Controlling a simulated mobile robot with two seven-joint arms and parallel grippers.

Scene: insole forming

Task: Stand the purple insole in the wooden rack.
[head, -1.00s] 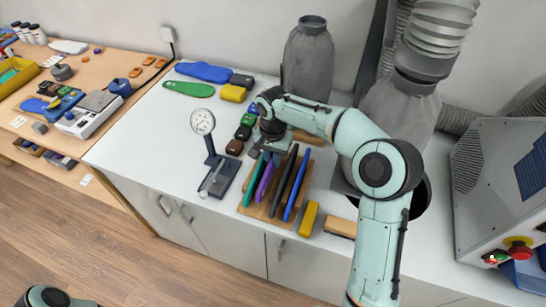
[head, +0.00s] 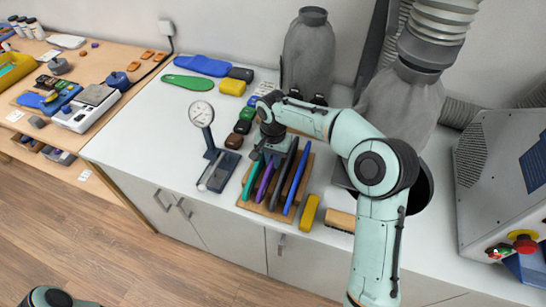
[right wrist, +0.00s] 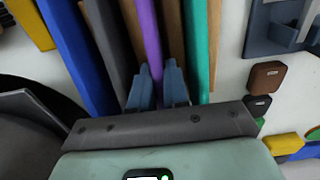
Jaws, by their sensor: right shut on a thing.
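The purple insole (head: 265,181) stands on edge in a slot of the wooden rack (head: 258,208), between a teal insole (head: 250,180) and a dark grey one (head: 281,185). My right gripper (head: 269,156) is at its far upper end. In the right wrist view the two fingers (right wrist: 157,90) are shut on the purple insole (right wrist: 149,40), one on each side. The rack's wooden dividers (right wrist: 175,35) show beside it there. A blue insole (head: 298,182) stands at the rack's right. My left gripper is out of view.
A dial gauge on a stand (head: 202,113) is left of the rack. A yellow block (head: 309,212) and a brush (head: 339,220) lie to its right. Several small coloured blocks stand behind the gauge, with blue (head: 203,66) and green (head: 188,82) insoles lying at the back.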

